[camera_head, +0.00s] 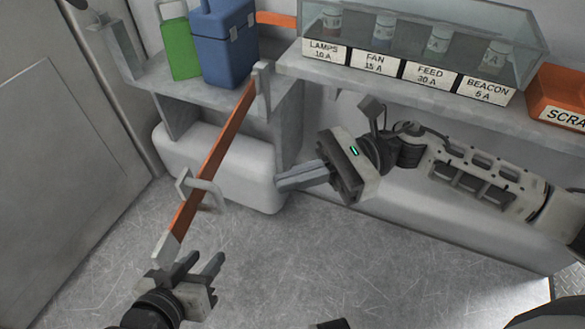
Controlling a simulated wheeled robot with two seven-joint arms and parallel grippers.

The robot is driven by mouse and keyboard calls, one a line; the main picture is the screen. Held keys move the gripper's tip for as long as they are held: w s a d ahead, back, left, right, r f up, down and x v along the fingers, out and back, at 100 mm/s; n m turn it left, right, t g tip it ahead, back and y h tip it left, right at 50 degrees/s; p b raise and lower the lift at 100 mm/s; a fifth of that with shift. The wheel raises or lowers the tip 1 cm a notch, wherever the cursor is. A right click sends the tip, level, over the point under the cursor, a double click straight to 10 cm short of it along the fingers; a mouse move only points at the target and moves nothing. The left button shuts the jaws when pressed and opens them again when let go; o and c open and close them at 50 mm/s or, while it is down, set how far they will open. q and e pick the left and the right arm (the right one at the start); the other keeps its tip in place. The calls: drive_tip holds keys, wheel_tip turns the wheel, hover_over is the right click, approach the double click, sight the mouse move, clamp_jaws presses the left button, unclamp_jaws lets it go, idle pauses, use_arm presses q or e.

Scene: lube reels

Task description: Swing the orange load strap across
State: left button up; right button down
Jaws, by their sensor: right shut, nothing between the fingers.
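The orange load strap (225,132) is a straight bar running diagonally from a grey bracket (262,88) at the shelf's edge down to a pale grey end (166,249) at lower left. A grey handle (202,192) sticks out from its lower half. My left gripper (204,260) is at the bottom, just below and right of the strap's grey end. Its two fingers are apart with floor showing between them; whether it touches the strap end is unclear. My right gripper (281,183) is shut and empty, pointing left, to the right of the handle and apart from it.
A green can (179,48) and a blue box (226,48) stand on the shelf behind the strap. A glass case (425,35) of labelled jars and an orange scrap bin (555,95) stand on the right shelf (340,66). A rounded white housing (240,180) sits below. The floor (350,270) in front is clear.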

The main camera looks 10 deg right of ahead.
drive_tip(key=a, duration=0.7)
drive_tip(key=shift+s, duration=0.45)
